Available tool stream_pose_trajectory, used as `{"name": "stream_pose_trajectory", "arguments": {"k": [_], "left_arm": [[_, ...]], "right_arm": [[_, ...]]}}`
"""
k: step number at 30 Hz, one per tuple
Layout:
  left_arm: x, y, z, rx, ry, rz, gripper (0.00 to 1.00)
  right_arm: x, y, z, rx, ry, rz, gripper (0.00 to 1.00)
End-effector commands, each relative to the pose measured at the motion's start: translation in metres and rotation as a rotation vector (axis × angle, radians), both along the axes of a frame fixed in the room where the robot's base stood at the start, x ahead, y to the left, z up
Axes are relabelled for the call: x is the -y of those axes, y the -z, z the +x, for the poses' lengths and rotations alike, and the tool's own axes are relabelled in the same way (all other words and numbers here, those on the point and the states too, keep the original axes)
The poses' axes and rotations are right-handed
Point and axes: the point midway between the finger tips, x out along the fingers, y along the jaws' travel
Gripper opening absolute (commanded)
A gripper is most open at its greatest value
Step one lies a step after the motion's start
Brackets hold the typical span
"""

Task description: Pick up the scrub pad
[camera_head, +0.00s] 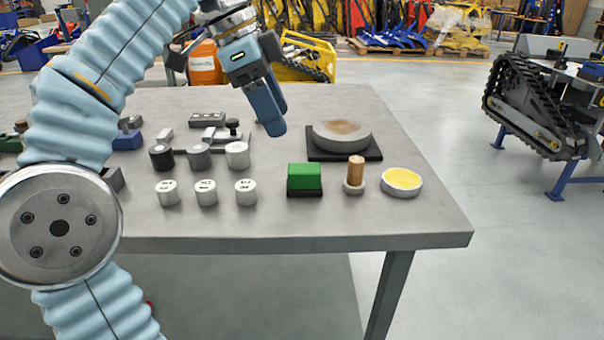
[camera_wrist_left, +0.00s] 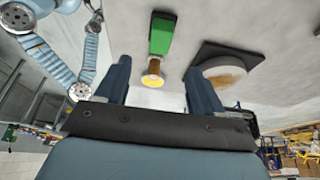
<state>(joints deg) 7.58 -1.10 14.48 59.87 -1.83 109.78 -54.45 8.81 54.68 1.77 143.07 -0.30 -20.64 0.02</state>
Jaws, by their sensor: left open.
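The scrub pad appears to be the green block (camera_head: 304,177) with a dark base, lying near the front of the grey table. It also shows in the left wrist view (camera_wrist_left: 160,37), beyond the fingertips. My left gripper (camera_head: 277,117) is above the table, behind and left of the green block in the head view, its fingers pointing down. It is open, and I see nothing held between its fingers in the left wrist view (camera_wrist_left: 159,66). It is apart from the green block. My right gripper is out of view.
A wooden peg on a round base (camera_head: 355,171) and a yellow-topped round dish (camera_head: 401,182) stand right of the green block. Behind is a round stone on a black plate (camera_head: 374,154). Several small cylinders (camera_head: 206,192) stand to the left. The table's front edge (camera_head: 300,243) is close.

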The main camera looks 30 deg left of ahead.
Motion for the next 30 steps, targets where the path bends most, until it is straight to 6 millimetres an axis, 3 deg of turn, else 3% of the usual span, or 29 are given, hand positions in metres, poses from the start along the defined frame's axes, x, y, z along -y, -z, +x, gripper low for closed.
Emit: {"name": "stream_pose_trajectory", "arguments": {"k": [1,6,14,21,30], "left_arm": [[0.004,0.017,0.002,-0.004,0.001,0.001,0.68],[0.015,0.047,0.009,-0.002,0.0,0.0,0.68],[0.024,0.068,0.015,-0.002,0.0,0.0,0.68],[0.036,0.102,0.024,-0.002,-0.001,-0.001,0.68],[0.038,0.107,0.026,0.0,-0.001,-0.001,0.68]], "right_arm": [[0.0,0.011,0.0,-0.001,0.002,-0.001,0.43],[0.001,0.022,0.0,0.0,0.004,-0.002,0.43],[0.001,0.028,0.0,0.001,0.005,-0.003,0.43],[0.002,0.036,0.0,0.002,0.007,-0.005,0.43],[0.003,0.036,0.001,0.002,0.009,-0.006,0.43]]}}
